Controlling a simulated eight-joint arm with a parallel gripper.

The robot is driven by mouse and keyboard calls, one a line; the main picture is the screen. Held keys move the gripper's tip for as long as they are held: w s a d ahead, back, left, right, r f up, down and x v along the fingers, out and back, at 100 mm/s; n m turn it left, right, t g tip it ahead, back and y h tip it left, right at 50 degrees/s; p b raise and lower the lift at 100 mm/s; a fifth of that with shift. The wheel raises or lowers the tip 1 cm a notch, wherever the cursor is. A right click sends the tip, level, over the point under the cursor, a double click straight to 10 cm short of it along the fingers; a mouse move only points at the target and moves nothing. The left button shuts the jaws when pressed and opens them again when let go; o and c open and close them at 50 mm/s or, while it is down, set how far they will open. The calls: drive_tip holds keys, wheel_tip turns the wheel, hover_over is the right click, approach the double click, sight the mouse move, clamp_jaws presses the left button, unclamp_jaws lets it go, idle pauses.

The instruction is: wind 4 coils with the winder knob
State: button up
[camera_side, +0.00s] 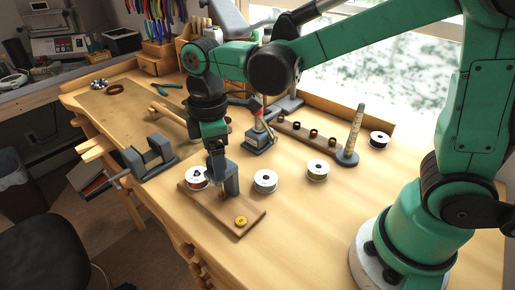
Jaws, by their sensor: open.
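A brown wooden board (251,212), which appears to be the winder's base, lies on the bench at front centre. It carries a spool (197,178) with a pale rim at its left, a grey upright block (232,182) and a yellow round piece (241,221) near its front corner. My gripper (221,188) points down over the middle of the board, beside the grey block, and is open. I cannot make out the winder knob clearly; my gripper covers part of the board. Small dark rings, perhaps coils (313,134), stand along a wooden rail (294,132) behind.
Pale-rimmed spools stand right of the board (265,181), further right (318,170) and by the window (380,139). A tapered post (356,130) stands at the rail's right end. A grey vise (150,157) is at the left edge.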

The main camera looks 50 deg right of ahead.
clamp_jaws()
drive_tip(key=shift+m, duration=0.3)
